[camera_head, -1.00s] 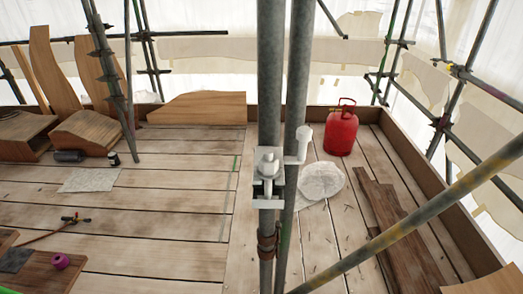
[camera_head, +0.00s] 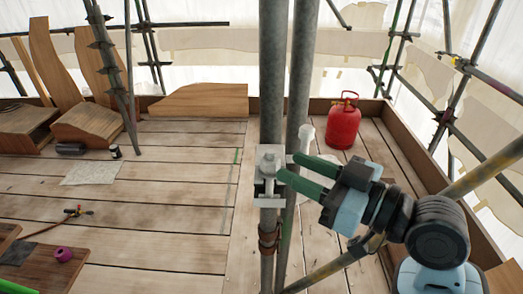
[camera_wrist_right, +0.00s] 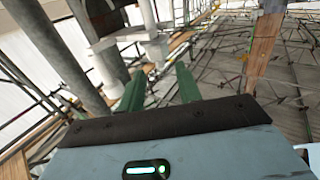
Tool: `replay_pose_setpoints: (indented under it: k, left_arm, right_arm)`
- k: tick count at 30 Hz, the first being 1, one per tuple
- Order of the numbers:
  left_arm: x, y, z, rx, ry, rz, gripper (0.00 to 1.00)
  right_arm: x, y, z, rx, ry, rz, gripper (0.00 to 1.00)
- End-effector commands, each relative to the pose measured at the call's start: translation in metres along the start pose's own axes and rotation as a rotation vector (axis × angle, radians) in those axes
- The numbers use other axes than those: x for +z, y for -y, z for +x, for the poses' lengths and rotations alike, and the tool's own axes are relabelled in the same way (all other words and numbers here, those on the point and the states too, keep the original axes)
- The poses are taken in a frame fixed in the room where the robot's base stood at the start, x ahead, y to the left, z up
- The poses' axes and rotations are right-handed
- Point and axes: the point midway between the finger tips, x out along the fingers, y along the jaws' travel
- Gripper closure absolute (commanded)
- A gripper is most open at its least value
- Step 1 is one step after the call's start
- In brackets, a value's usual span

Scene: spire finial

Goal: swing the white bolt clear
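A pale coupler (camera_head: 269,172) is clamped on the front one of two upright grey poles. The white bolt (camera_head: 306,134) sticks out on the coupler's right side, its top upright beside the rear pole; its lower part is hidden behind my fingers. My right gripper (camera_head: 287,168) reaches in from the right, its two green fingers apart with the tips close to the coupler and bolt. I cannot tell whether they touch. In the right wrist view the fingers (camera_wrist_right: 160,84) are also spread, with pale fittings beyond their tips.
The rear pole (camera_head: 300,70) stands close behind the front pole (camera_head: 272,70). A yellow-grey diagonal tube (camera_head: 490,167) crosses behind my right arm. A red gas bottle (camera_head: 343,124) stands on the planks behind.

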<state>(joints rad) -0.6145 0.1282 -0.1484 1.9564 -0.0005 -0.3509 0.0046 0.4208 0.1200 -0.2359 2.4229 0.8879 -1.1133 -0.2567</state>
Motion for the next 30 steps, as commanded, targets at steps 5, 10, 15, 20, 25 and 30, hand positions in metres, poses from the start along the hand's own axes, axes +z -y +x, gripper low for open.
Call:
replay_pose_setpoints:
  k: [5,10,15,20,25,30]
  left_arm:
    - [-0.004,0.0,0.0,-0.001,-0.009,-0.001,0.5]
    - [-0.012,0.0,-0.001,-0.003,-0.024,-0.001,0.5]
    - [-0.018,0.001,-0.001,-0.005,-0.035,0.0,0.5]
    - [-0.019,0.002,-0.001,-0.006,-0.037,0.002,0.5]
    - [-0.018,0.002,-0.001,-0.006,-0.037,0.002,0.5]
    - [-0.018,0.003,-0.001,-0.006,-0.035,0.005,0.5]
  right_arm:
    - [-0.001,0.0,0.009,0.001,-0.002,0.003,0.66]
    - [-0.002,0.0,0.033,0.0,-0.003,0.004,0.66]
    - [-0.001,0.0,0.058,0.001,-0.002,0.003,0.66]
    - [0.0,-0.001,0.073,0.003,-0.001,0.004,0.66]
    - [0.001,-0.001,0.078,0.003,0.001,0.002,0.66]
    - [0.001,-0.001,0.078,0.003,0.001,0.003,0.66]
